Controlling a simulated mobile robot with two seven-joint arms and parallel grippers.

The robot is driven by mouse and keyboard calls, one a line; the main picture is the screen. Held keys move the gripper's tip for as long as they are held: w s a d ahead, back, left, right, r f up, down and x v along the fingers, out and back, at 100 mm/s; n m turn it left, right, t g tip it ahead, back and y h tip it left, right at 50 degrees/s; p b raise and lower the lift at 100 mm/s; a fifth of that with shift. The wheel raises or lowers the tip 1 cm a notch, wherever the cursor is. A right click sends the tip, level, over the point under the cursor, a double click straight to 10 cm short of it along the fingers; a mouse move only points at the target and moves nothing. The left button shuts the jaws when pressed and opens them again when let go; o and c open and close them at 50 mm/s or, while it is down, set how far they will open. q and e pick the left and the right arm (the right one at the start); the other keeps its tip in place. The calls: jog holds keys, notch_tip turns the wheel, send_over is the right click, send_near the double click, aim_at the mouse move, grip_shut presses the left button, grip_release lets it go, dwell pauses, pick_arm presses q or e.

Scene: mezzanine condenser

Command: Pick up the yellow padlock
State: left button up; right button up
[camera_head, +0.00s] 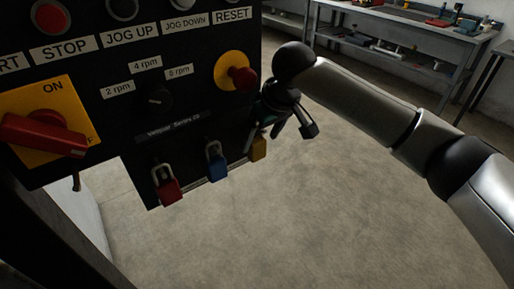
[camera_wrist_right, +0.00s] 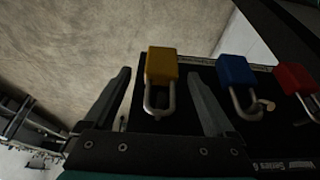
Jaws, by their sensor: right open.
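The yellow padlock (camera_head: 259,148) hangs at the lower right edge of the black control panel in the head view, partly hidden by my right gripper (camera_head: 281,130). In the right wrist view the yellow padlock (camera_wrist_right: 161,67) lies between the two spread fingers of my right gripper (camera_wrist_right: 162,85), nearer its far end, with its metal shackle pointing toward the palm. The fingers are open, and I see a gap on both sides of the padlock. My left gripper is not in view.
A blue padlock (camera_head: 216,166) and a red padlock (camera_head: 167,187) hang along the same edge of the panel (camera_head: 190,125). A red rotary switch (camera_head: 45,133) and a red-and-yellow stop button (camera_head: 240,77) stick out of it. A workbench (camera_head: 400,22) stands behind; the floor between is clear.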

aim_at(259, 141)
jog(key=x, duration=0.4)
jog(key=shift+s+a, duration=0.1)
grip_shut()
dwell(0.6)
